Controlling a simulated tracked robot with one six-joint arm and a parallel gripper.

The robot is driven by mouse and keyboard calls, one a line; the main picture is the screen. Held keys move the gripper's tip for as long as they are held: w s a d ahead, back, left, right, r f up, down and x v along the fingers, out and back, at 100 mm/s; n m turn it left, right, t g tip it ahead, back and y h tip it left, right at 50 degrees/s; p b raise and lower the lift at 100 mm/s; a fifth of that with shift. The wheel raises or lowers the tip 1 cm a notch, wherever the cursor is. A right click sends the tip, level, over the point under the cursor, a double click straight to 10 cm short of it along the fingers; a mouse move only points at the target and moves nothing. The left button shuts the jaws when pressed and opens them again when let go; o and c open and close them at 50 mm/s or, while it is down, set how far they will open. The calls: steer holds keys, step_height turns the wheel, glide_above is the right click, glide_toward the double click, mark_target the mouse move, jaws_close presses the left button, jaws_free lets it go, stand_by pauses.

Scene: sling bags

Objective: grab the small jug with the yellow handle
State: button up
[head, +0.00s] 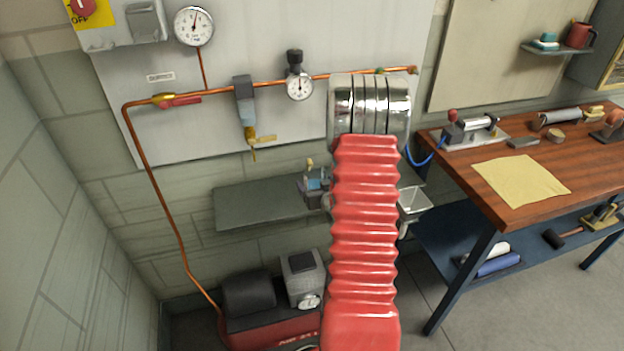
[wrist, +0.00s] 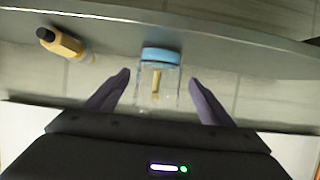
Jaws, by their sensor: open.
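In the wrist view, a small clear vessel (wrist: 157,82) with a blue top and a yellow upright strip, which looks like the jug's handle, stands at the grey shelf. My gripper (wrist: 160,77) is open, with one dark finger on each side of the vessel. Gaps show between the fingers and its walls, and nothing is clamped. In the head view, a small bluish item (head: 316,181) with a yellow bit above it shows at the shelf beside my arm; I cannot tell for sure that it is the same vessel. My red arm hides most of the gripper there.
The grey shelf (head: 250,203) is bare on its left. A yellow item with a black end (wrist: 62,43) lies left of the vessel. A copper pipe (head: 222,90) with gauges and a filter (head: 245,101) runs above. A wooden workbench (head: 500,201) stands right.

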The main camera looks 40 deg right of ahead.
steer(key=x, duration=0.4)
steer(key=shift+w+d, duration=0.3)
steer(key=shift+w, duration=0.05)
steer(key=c, duration=1.2)
steer(key=shift+r, duration=0.1)
